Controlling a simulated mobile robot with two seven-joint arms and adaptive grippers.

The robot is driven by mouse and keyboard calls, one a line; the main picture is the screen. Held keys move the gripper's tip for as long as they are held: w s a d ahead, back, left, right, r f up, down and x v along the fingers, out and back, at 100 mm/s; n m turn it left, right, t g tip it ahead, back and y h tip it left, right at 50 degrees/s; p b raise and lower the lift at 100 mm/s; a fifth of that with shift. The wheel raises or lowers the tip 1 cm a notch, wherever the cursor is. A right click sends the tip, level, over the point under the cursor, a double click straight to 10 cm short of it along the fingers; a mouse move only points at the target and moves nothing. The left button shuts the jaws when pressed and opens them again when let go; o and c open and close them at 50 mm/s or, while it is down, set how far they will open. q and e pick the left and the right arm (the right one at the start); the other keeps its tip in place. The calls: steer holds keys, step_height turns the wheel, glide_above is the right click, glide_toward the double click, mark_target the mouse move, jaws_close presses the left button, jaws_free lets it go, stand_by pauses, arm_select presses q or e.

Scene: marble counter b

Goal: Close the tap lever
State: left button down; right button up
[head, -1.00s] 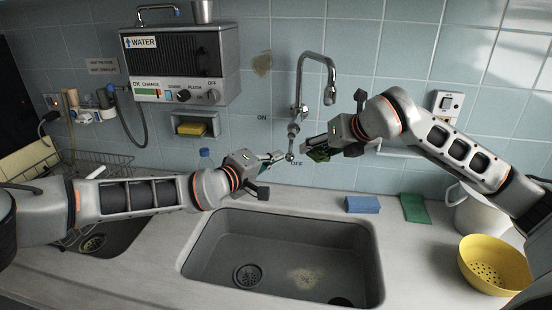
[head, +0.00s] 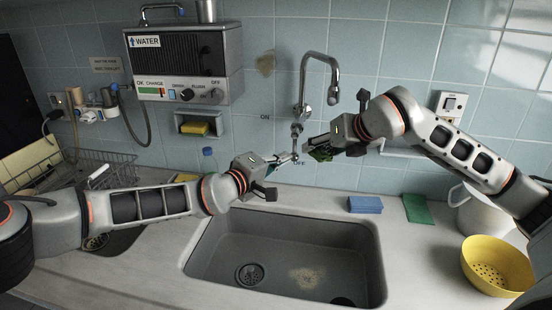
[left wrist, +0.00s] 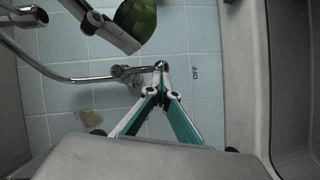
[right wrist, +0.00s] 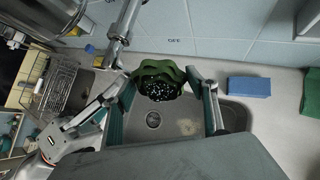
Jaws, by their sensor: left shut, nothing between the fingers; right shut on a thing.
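The chrome tap (head: 306,85) rises from the tiled wall. Its lever (head: 296,133) hangs down toward the OFF label, below and right of the ON label. My left gripper (head: 292,158) is shut and empty, with its tips at the lever's lower end. In the left wrist view the closed tips (left wrist: 161,78) are at the lever's rounded end (left wrist: 161,66); contact is uncertain. My right gripper (head: 318,148) is shut on a green wavy-edged thing (right wrist: 158,70) with a dark, white-speckled face, just right of the lever. The thing also shows in the left wrist view (left wrist: 137,16).
The grey sink (head: 215,237) is below both grippers. A blue sponge (head: 365,204), a green cloth (head: 417,208) and a yellow colander (head: 495,265) are on the counter at right. A water heater (head: 178,65) hangs at left, above a soap shelf (head: 199,124).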

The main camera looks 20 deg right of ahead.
steer(key=shift+d, duration=0.15)
arm_select(q)
steer(key=w+a+v, duration=0.1)
steer(key=w+v, duration=0.1)
steer(key=v, duration=1)
steer(key=shift+a+r, duration=0.45)
steer(key=shift+a, duration=0.1)
